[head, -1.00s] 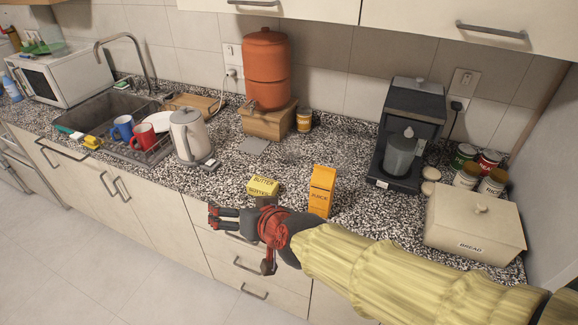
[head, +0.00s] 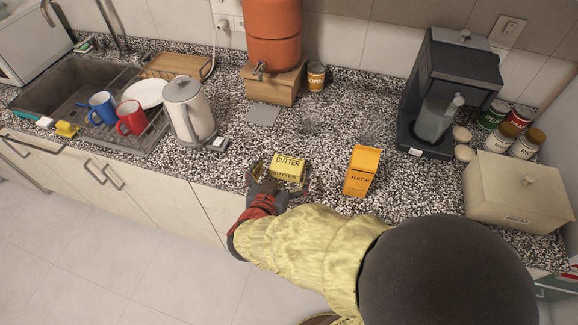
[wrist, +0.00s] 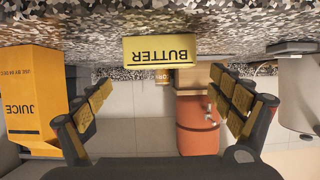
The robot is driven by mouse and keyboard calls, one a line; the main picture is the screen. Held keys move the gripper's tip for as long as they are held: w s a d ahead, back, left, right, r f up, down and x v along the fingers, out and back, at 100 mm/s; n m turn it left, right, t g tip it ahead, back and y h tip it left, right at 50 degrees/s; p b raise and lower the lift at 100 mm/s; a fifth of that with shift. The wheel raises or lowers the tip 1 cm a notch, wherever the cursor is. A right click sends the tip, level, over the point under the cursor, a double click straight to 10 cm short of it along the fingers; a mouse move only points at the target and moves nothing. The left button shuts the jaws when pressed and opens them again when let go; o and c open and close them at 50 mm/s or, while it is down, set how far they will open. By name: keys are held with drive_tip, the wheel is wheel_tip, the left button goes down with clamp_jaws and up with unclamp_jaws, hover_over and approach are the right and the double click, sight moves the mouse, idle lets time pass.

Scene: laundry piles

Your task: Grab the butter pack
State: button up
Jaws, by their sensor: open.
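The yellow butter pack (head: 287,168) lies on the speckled counter (head: 225,172) near its front edge. My gripper (head: 282,178) is open at the pack's front side, with one finger to the left of the pack and the other to its right. In the wrist view, which is upside down, the butter pack (wrist: 159,50) appears ahead of the open fingers (wrist: 163,88), in the gap between them. The fingers look clear of the pack. My wrist and hand hide part of the counter edge.
An orange juice carton (head: 361,172) stands close to the right of the butter. A white kettle (head: 187,110) stands to the left, and a coffee machine (head: 450,85) and bread box (head: 515,190) to the right. Counter behind the butter is mostly free.

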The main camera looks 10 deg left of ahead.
sight(286, 165)
drive_tip(key=b+x, duration=0.1)
drive_tip(key=x, duration=0.1)
drive_tip(key=b+x, duration=0.1)
drive_tip(key=x, duration=0.2)
drive_tip(key=shift+a+f+b, duration=0.1)
drive_tip(key=shift+f+b, duration=0.3)
drive_tip(key=shift+f, duration=0.05)
drive_tip(key=shift+r, duration=0.1)
drive_tip(key=c, duration=0.3)
drive_tip(key=c, duration=1.2)
drive_tip(key=shift+o, duration=0.2)
